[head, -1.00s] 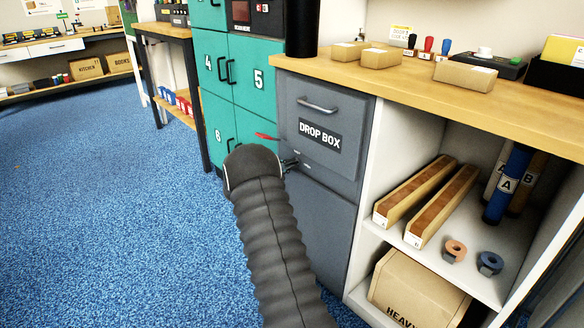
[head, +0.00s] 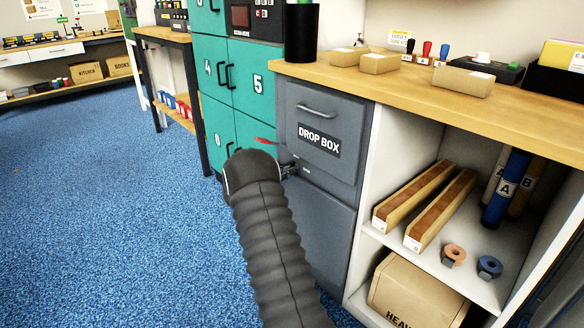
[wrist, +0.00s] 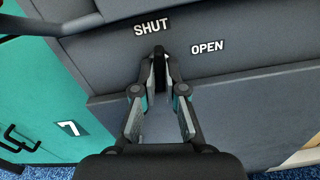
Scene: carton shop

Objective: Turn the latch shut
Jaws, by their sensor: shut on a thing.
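The grey drop box (head: 345,112) stands under the wooden counter, with a bar handle and a "DROP BOX" label on its front. In the wrist view, my gripper (wrist: 160,62) is shut on the small dark latch (wrist: 159,52) on the grey front. The latch stands close below the word SHUT (wrist: 153,28). The word OPEN (wrist: 207,47) is to the right of it. The fingers hide most of the latch. In the head view, my gripper (head: 289,168) is at the drop box's lower left front, partly hidden behind my arm.
Teal lockers (head: 254,82) stand directly left of the drop box. An open white shelf (head: 440,250) with long cartons, tubes and tape rolls is on the right. Small boxes lie on the counter (head: 400,88). The blue floor (head: 110,200) at left is clear.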

